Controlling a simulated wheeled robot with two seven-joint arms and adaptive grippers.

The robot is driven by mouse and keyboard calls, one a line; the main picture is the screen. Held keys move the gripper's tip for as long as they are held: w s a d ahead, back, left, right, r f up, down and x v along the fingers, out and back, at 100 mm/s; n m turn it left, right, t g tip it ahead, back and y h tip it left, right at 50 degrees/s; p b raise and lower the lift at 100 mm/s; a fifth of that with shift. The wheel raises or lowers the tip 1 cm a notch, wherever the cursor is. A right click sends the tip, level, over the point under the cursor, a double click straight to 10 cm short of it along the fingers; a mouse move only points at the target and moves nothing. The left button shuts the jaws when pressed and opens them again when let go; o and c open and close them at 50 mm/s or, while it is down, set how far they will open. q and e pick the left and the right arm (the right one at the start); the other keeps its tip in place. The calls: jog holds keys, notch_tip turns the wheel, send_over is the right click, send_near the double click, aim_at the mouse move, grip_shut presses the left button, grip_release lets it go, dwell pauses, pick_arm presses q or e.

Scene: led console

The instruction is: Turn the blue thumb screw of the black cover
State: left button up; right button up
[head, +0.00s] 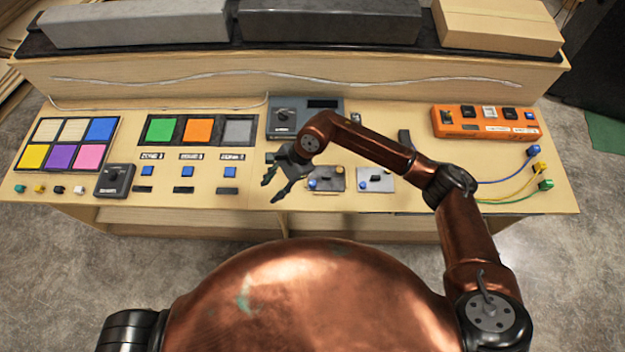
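The black cover (327,184) is a small dark plate at the front middle of the console. My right wrist and forearm pass above and behind the cover. My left gripper is not in view.
A light grey cover (375,181) with blue and yellow screws lies right of the black one. A dark switch box (290,117) is behind my wrist. An orange socket strip (485,122) and coloured cables are at right. Coloured panels and buttons fill the left.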

aim_at(312, 183)
jog(key=w+d+h, duration=0.2)
jog(key=d, duration=0.2)
jog(key=w+d+f+n+t+h, duration=0.1)
jog(key=w+d+h, duration=0.1)
jog(key=w+d, duration=0.1)
jog(key=w+d+f+h, duration=0.1)
jog(key=w+d+h, duration=0.1)
jog(key=d, duration=0.3)
jog(key=shift+w+n+t, duration=0.15)
jog(key=shift+n+t, duration=0.25)
notch_tip(312, 183, down, 6)
jog(key=shift+f, duration=0.8)
jog(key=shift+c, duration=0.3)
grip_shut()
